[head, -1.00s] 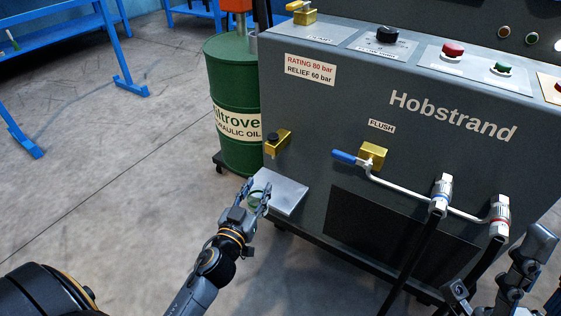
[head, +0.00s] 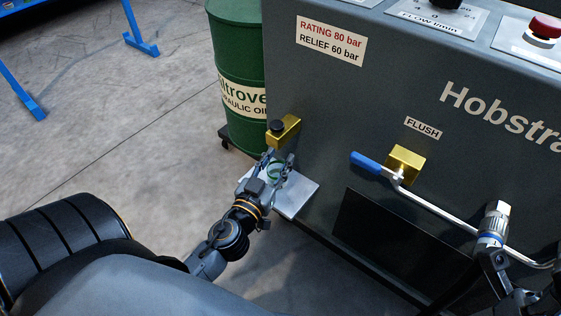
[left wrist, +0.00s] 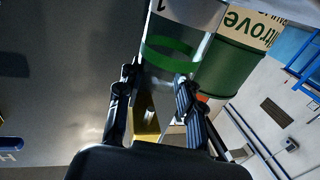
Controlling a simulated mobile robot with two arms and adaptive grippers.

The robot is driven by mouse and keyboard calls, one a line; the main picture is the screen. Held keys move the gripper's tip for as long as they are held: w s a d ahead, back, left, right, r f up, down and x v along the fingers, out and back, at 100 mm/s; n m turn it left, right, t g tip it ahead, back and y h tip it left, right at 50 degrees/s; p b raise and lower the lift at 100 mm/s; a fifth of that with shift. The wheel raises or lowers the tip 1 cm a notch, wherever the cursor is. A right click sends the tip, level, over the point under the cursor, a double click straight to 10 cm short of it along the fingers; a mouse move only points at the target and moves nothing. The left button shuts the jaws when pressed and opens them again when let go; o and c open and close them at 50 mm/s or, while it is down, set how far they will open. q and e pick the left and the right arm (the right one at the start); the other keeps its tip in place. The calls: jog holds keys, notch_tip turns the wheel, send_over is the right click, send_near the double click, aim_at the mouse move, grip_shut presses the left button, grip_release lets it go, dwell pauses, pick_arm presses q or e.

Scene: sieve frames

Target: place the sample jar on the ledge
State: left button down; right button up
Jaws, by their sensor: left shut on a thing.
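My left gripper (head: 277,163) is shut on the sample jar (head: 274,173), a clear jar with a green band, which also shows large in the left wrist view (left wrist: 168,50). In the head view the jar is mostly hidden by the fingers. The ledge (head: 302,194) is a pale grey plate sticking out from the front of the dark machine. The gripper and jar overlap the ledge's back left part in the picture. I cannot tell whether the jar touches it. My right gripper (head: 490,268) is partly visible at the lower right, dark against the machine, its jaws unclear.
A brass valve block with a black knob (head: 284,130) juts from the machine just above the ledge. A green oil drum (head: 240,95) stands behind to the left. A blue-handled flush lever (head: 366,162) is to the right.

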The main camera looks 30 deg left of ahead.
pick_arm(q)
jog(key=shift+f, duration=0.1)
jog(key=shift+f, duration=0.15)
jog(key=c, duration=0.9)
grip_release()
jog(key=shift+o, duration=0.2)
